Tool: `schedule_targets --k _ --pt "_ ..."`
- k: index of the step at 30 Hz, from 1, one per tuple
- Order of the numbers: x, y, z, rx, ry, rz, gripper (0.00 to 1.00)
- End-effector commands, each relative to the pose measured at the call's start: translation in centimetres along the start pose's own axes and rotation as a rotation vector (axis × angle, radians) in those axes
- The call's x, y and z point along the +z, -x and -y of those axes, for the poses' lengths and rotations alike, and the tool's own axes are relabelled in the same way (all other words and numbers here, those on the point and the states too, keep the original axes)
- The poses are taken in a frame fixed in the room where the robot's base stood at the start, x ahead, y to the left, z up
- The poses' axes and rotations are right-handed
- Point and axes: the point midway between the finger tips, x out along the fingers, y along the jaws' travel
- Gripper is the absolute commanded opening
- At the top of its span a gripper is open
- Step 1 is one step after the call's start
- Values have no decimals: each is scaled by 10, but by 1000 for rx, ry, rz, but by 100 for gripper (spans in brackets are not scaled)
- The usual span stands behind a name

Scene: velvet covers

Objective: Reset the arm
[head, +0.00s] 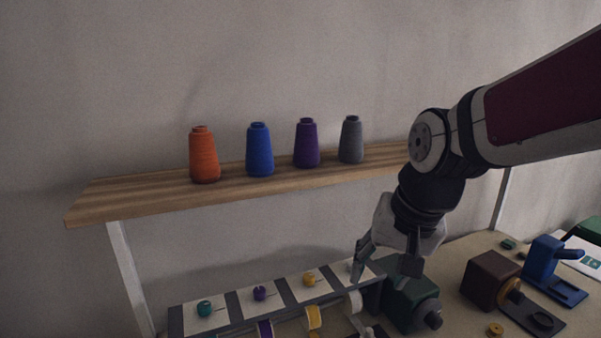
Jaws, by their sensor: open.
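My gripper (386,274) is at the lower right of centre in the head view, pointing down with its two fingers spread apart. It is open, and I see nothing between the fingers. It is over the right end of a grey and white rack (233,312) and beside a dark green machine (408,304). My arm comes in from the upper right and bends down at the wrist. The gripper hides part of the rack's right end and part of the green machine.
A wooden shelf (130,196) carries orange (204,156), blue (260,151), purple (306,144) and grey (351,140) thread cones. A brown block-shaped machine (488,280) and a blue machine (545,264) stand on the table at right. The wall above the shelf is clear.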

Motion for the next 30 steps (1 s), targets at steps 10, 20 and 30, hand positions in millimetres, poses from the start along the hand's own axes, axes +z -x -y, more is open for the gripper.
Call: schedule_targets --k 10,20,30 --pt "66 75 -60 23 190 -134 48" --pt "103 92 -85 96 291 -193 48" --pt "104 92 -85 99 295 -194 48"
